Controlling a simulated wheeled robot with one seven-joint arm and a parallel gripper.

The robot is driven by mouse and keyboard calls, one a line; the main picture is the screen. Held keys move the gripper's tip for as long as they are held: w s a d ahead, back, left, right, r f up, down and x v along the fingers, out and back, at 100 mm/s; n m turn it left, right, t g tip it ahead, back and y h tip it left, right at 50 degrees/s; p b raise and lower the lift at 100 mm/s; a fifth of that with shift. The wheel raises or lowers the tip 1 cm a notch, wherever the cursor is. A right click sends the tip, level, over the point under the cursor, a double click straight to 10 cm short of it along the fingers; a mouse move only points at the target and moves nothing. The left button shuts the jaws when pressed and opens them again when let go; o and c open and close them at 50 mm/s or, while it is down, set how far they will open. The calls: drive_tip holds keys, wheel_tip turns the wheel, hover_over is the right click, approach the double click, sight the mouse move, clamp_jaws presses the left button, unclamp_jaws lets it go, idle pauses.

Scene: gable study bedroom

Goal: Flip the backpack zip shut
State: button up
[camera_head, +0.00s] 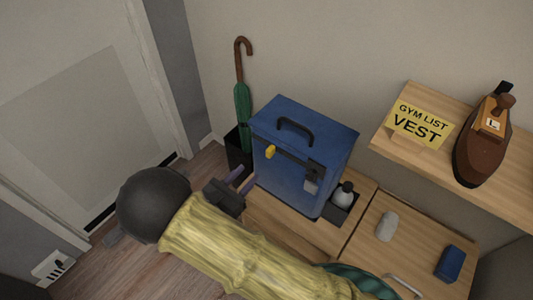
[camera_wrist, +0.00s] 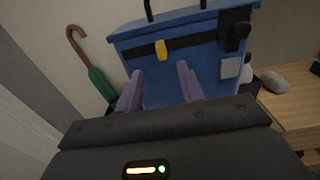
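The blue backpack (camera_head: 288,187) stands upright and box-shaped on a wooden bench, with a black handle on top. It fills the upper middle of the wrist view (camera_wrist: 175,72). A dark band runs across its upper front, with a yellow zip tab (camera_head: 270,152) toward the left; the tab also shows in the wrist view (camera_wrist: 161,49). A black block (camera_wrist: 237,35) sits at the band's right end, above a grey patch (camera_wrist: 231,67). My gripper (camera_head: 242,176) is open, its purple fingers apart and empty, below the tab, facing the front. I cannot tell if the fingertips touch the backpack.
A green umbrella (camera_head: 242,105) stands in a dark holder left of the backpack. A small bottle (camera_head: 343,194) in a dark tray stands close on its right. A grey item (camera_head: 386,226) and blue case (camera_head: 450,263) lie farther right. A shelf (camera_head: 391,146) holds a yellow sign.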

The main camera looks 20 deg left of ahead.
sight(267, 153)
drive_tip(key=x, duration=1)
drive_tip(key=shift+w+d, duration=0.1)
drive_tip(key=shift+w, duration=0.05)
clamp_jaws()
